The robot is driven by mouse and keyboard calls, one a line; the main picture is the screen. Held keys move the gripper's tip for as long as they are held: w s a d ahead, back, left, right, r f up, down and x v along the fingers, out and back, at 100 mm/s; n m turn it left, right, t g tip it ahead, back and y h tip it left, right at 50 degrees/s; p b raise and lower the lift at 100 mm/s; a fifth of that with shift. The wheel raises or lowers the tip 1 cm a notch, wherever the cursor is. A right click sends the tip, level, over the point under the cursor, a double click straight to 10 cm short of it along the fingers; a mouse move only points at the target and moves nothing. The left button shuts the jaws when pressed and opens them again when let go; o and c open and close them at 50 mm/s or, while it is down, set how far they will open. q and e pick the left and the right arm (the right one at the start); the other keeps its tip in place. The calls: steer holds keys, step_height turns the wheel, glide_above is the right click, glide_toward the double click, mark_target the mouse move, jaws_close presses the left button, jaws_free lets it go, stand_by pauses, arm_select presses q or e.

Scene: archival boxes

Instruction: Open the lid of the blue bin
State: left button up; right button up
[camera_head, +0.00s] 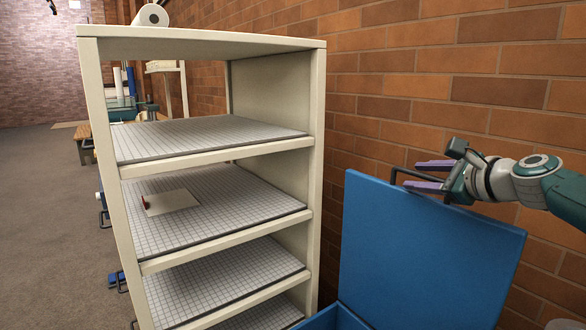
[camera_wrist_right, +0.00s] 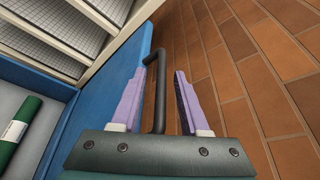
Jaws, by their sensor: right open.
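The blue bin (camera_head: 333,319) stands at the lower middle of the head view, mostly cut off by the frame. Its blue lid (camera_head: 425,260) is raised and stands steeply tilted back near the brick wall. A dark bar handle (camera_wrist_right: 158,95) sits on the lid's outer side, close to the top edge in the head view. My right gripper (camera_head: 413,175) is open, with its purple fingers on either side of the handle; gaps show beside the bar in the right wrist view. The left gripper is out of view.
A cream shelf unit (camera_head: 318,160) stands left of the bin, close to the lid. A white card (camera_head: 172,202) lies on one shelf, and a white roll (camera_head: 151,15) is on top. A green roll (camera_wrist_right: 20,125) lies inside the bin. The brick wall (camera_head: 430,95) is behind the lid.

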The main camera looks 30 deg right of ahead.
steer(key=shift+s, duration=0.15)
steer(key=p+v, duration=0.4)
steer(key=v, duration=0.5)
steer(key=shift+s+r, duration=0.2)
steer(key=shift+s, duration=0.1)
steer(key=shift+a, duration=0.1)
